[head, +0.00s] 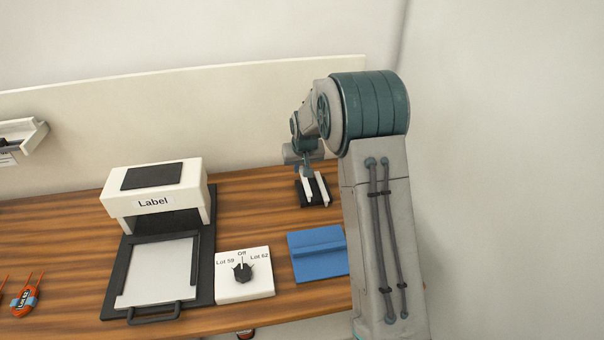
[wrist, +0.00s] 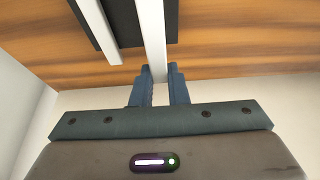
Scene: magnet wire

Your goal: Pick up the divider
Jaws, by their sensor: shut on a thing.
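The divider (wrist: 151,35) is a long white strip in the wrist view. One end of it lies between the two fingers of my gripper (wrist: 158,82), which is shut on it. A second white strip (wrist: 97,22) lies beside it, apart from the fingers. Both are at a black holder (wrist: 128,30). In the head view my gripper (head: 306,170) points down at the back of this holder (head: 300,194), where two pale strips show. Whether the divider touches the holder cannot be told.
A white label device (head: 152,202) with a black-framed tray stands left on the wooden table. A white box with a dial (head: 244,288) and a blue slotted block (head: 318,262) sit in front. A pale back panel (head: 180,110) rises behind the table.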

